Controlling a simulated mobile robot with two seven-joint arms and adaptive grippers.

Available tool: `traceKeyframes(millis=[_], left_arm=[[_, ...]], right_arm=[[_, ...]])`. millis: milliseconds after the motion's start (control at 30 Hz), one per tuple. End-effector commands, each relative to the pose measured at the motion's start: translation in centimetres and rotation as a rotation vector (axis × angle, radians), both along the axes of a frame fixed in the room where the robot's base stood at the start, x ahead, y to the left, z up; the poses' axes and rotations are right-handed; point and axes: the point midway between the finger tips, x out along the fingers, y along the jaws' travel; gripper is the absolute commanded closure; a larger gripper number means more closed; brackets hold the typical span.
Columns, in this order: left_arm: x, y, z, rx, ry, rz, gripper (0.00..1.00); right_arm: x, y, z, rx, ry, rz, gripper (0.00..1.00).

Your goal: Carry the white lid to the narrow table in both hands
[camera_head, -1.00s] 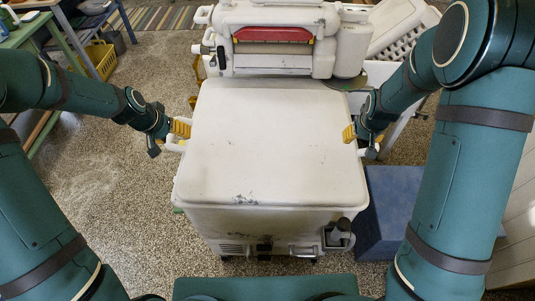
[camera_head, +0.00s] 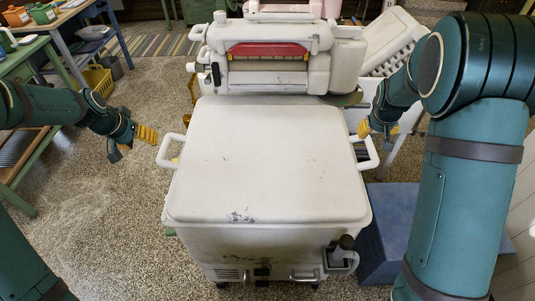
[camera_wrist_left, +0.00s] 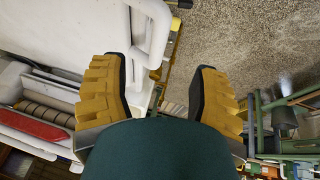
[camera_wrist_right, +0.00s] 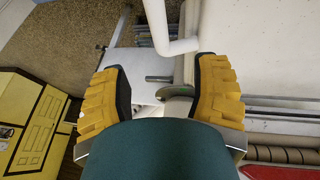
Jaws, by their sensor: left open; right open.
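The white lid (camera_head: 270,160) lies flat on top of the wringer washer, with some dark scuffs near its front edge. It has a white loop handle on the left (camera_head: 166,152) and one on the right (camera_head: 372,154). My left gripper (camera_head: 147,134) is open and empty, left of the left handle and apart from it. My right gripper (camera_head: 363,129) is open, close to the right handle at its far end; I cannot tell if they touch. The left handle (camera_wrist_left: 155,25) and right handle (camera_wrist_right: 160,40) show ahead of the fingers in the wrist views.
The washer's wringer (camera_head: 268,60) with a red strip rises behind the lid. Tables stand at the left, one green (camera_head: 30,50); I cannot tell which is the narrow one. A yellow crate (camera_head: 97,80) is on the floor. A blue block (camera_head: 392,235) sits right of the washer.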

Motion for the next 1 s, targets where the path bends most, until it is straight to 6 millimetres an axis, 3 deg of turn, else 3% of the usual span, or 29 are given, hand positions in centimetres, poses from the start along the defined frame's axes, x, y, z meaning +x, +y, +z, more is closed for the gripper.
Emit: traceKeyframes(millis=[500,700,1000], left_arm=[[3.3,-1.9,-8.3,-0.001,0.001,0.000,0.39],[4.0,-2.2,-9.8,0.000,0.000,0.001,0.39],[4.2,-2.3,-10.2,0.000,-0.001,0.001,0.39]], right_arm=[[3.3,-1.9,-8.3,0.001,0.002,-0.001,0.39],[4.0,-2.2,-9.9,0.000,0.001,0.000,0.39],[4.2,-2.3,-10.2,0.000,-0.001,-0.001,0.39]])
